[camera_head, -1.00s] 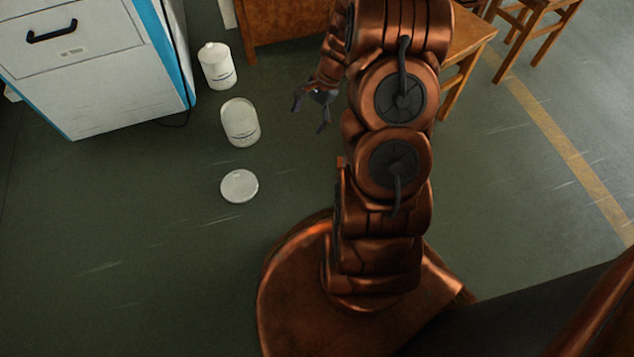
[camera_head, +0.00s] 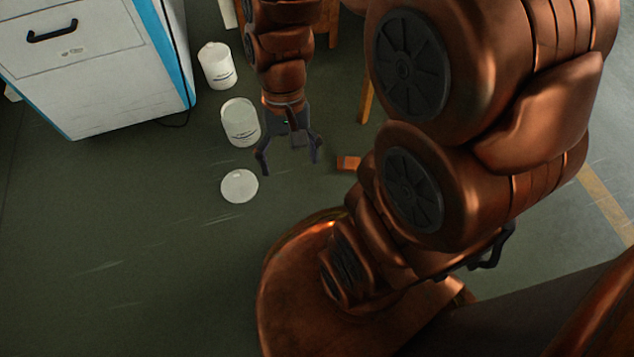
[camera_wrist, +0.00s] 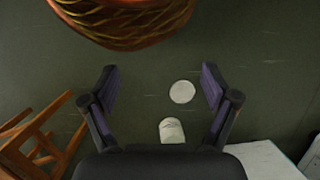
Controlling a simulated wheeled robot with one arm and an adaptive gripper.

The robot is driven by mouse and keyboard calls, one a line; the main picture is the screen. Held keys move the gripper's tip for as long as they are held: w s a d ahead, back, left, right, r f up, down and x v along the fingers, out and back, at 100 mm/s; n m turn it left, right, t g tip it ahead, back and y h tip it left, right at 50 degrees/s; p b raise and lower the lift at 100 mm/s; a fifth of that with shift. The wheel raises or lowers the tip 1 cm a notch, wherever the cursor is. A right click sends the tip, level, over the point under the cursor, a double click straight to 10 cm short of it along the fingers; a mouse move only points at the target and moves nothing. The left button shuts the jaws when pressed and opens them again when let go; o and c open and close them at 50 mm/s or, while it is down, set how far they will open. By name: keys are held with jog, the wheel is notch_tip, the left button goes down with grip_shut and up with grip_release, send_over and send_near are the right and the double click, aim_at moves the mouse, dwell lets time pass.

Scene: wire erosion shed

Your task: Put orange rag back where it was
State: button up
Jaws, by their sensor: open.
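My gripper (camera_head: 290,158) is open and empty above the floor, right of the white containers; in the wrist view its two fingers (camera_wrist: 158,78) stand wide apart with nothing between them. A small orange piece (camera_head: 348,162) shows at the left edge of my arm in the head view, right of my gripper and apart from it. My arm hides part of it, and I cannot tell whether it is the orange rag. No clear rag shows in the wrist view.
A white container (camera_head: 240,125), another white container (camera_head: 216,66) and a round white disc (camera_head: 239,186) are on the floor left of my gripper. A white cabinet (camera_head: 90,95) stands at upper left. Wooden furniture (camera_wrist: 38,138) shows in the wrist view. Floor at lower left is clear.

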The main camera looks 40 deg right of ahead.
jog(key=s+r+n+h, duration=0.2)
jog(key=s+n, duration=0.1)
jog(key=s, duration=0.5)
jog(key=shift+s+a+r+n, duration=0.15)
jog(key=shift+s+r+n, duration=0.2)
jog(key=shift+n, duration=0.05)
